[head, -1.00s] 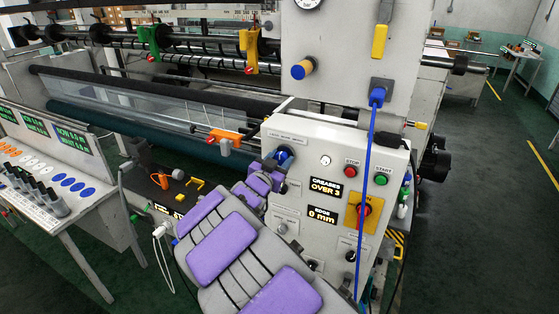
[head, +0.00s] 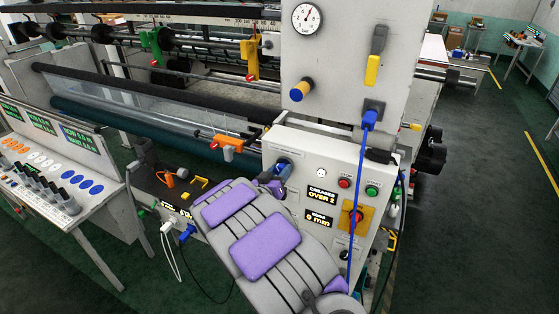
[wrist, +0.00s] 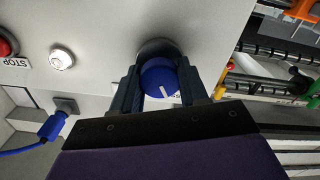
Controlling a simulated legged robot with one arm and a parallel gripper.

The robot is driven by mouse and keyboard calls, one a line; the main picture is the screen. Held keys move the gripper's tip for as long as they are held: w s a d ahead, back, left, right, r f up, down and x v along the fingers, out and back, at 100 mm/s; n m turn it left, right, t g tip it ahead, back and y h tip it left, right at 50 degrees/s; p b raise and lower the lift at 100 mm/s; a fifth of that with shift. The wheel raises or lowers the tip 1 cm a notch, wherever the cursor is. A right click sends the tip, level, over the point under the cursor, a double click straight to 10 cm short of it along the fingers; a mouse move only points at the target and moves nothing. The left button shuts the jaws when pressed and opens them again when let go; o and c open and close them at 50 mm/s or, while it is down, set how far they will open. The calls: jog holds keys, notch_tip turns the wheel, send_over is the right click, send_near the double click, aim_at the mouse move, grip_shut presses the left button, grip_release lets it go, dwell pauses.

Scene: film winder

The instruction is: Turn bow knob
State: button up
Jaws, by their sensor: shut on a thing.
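The bow knob is a blue round knob (wrist: 160,78) with a white pointer line, on the light grey panel of the machine. In the wrist view my gripper (wrist: 160,92) has one dark finger on each side of the knob and is shut on it. The white line points down and slightly right in that view. In the head view the knob (head: 283,168) shows at the panel's upper left, with my arm reaching up to it from below. The gripper's fingers are mostly hidden there by my arm. The panel display (head: 322,196) reads "CREASES OVER 2", with "0 mm" below.
Right of the knob are a white button (head: 322,173), a red stop button (head: 345,183), a green start button (head: 372,190) and a red switch on yellow (head: 354,217). A blue cable (head: 361,190) hangs down the panel. Left stands a control desk (head: 45,165).

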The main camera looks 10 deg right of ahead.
jog(key=shift+a+r+n+p, duration=0.1)
jog(key=shift+r+n+p, duration=0.05)
jog(key=shift+n+p, duration=0.65)
jog(key=shift+a+r+n+p, duration=0.1)
jog(key=shift+r+n+p, duration=0.05)
jog(key=shift+n+p, duration=0.6)
jog(key=shift+w+f+p, duration=0.1)
jog(key=shift+p, duration=0.2)
jog(key=o, duration=1.1)
jog(key=shift+a+f, duration=0.1)
jog(key=shift+f, duration=0.05)
jog(key=shift+c, duration=0.2)
jog(key=shift+s+a, duration=0.1)
jog(key=shift+s, duration=0.15)
jog(key=b+v, duration=0.3)
jog(key=v, duration=1.4)
